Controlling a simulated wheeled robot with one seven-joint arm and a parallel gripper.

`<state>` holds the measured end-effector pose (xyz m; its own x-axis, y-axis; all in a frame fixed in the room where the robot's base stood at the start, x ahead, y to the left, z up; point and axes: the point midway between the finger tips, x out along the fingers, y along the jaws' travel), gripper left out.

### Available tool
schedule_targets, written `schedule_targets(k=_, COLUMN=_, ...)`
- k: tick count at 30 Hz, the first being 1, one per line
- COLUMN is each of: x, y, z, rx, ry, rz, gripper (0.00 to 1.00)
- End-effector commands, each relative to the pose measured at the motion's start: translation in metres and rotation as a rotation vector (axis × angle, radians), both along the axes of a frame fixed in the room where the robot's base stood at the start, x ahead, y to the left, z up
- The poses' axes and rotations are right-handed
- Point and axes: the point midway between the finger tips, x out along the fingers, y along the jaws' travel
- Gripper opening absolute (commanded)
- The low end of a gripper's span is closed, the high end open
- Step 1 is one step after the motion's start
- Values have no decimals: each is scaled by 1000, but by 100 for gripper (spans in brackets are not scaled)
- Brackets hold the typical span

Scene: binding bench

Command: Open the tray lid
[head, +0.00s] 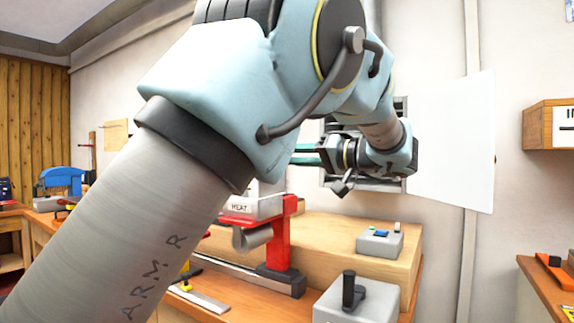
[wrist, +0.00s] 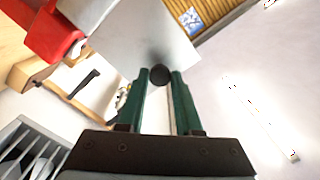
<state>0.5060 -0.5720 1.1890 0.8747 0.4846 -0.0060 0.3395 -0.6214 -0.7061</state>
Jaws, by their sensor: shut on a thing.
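My gripper (head: 302,154) reaches to the left at mid-height, its green fingers partly hidden behind my arm in the head view. In the wrist view the fingers (wrist: 159,80) are closed on a round dark knob (wrist: 160,75), held between the tips. A flat pale grey panel (wrist: 140,35) lies behind the knob in that view. It may be the tray lid, but I cannot tell for sure, nor whether the knob is fixed to it. My arm hides this area in the head view.
A red and white machine marked HEAT (head: 252,207) stands close below my gripper. A grey box with a black handle (head: 352,291) is at the front. A smaller grey box (head: 380,243) sits on the wooden bench. A white panel (head: 455,145) is on the right.

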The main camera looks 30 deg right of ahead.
Motion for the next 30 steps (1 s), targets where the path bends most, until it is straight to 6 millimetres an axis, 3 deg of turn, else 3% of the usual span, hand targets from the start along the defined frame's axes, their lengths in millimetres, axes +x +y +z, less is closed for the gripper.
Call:
schedule_targets(k=15, x=-1, y=0, z=-1, rx=11, ry=-15, rz=1, gripper=0)
schedule_targets(k=16, x=-1, y=0, z=-1, rx=10, ry=-14, rz=2, gripper=37)
schedule_targets(k=23, x=-1, y=0, z=-1, rx=10, ry=-14, rz=1, gripper=63)
schedule_targets(k=30, x=-1, y=-1, z=-1, rx=9, ry=-14, rz=1, gripper=64)
